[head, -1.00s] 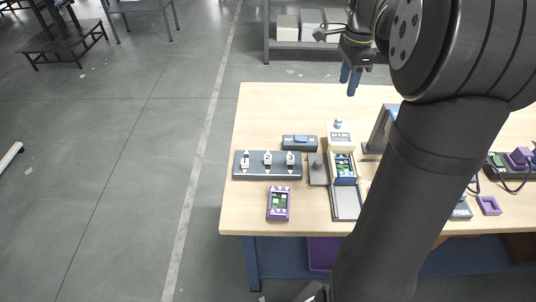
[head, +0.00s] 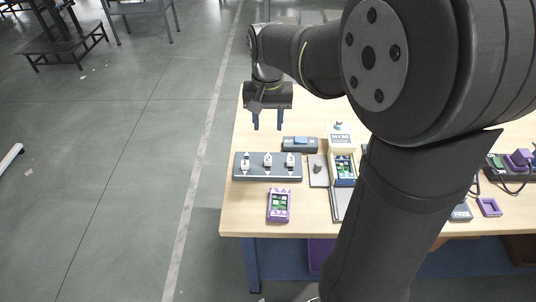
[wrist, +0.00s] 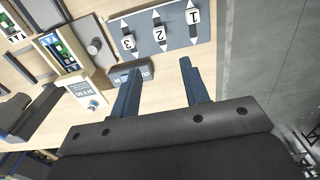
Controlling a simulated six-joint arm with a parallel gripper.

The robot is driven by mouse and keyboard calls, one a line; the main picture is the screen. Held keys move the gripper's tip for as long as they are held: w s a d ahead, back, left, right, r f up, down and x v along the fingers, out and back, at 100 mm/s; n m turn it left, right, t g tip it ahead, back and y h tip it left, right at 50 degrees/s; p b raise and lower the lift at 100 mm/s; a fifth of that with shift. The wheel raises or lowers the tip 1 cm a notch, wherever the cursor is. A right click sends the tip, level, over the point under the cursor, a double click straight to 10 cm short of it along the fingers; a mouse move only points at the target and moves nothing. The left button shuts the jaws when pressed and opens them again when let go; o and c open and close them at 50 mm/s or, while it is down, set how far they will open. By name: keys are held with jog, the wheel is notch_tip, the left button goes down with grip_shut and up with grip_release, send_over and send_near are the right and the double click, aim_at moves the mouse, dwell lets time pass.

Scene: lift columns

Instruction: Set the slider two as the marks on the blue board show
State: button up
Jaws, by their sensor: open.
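The slider panel (head: 268,176) is a grey-blue plate near the table's left side with three white knobs. In the wrist view the knobs are labelled 1 (wrist: 193,16), 2 (wrist: 161,34) and 3 (wrist: 128,43); slider two is the middle one (head: 267,160). A blue-framed board (head: 345,182) with green and white marks stands in a cream holder right of the panel; it also shows in the wrist view (wrist: 69,61). Its marks are too small to read. My gripper (head: 267,128) is open and empty, above the table behind the panel, fingers pointing down.
A purple-framed board (head: 279,205) lies in front of the panel. A dark box with a blue top (head: 300,143) sits behind the panel's right end, close to my fingers. A grey plate with a knob (head: 317,170) is between panel and holder. My arm hides the table's middle.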

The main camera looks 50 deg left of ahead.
aim_at(268, 158)
notch_tip(268, 158, down, 13)
jog(key=shift+f, duration=0.1)
dwell(0.3)
grip_shut()
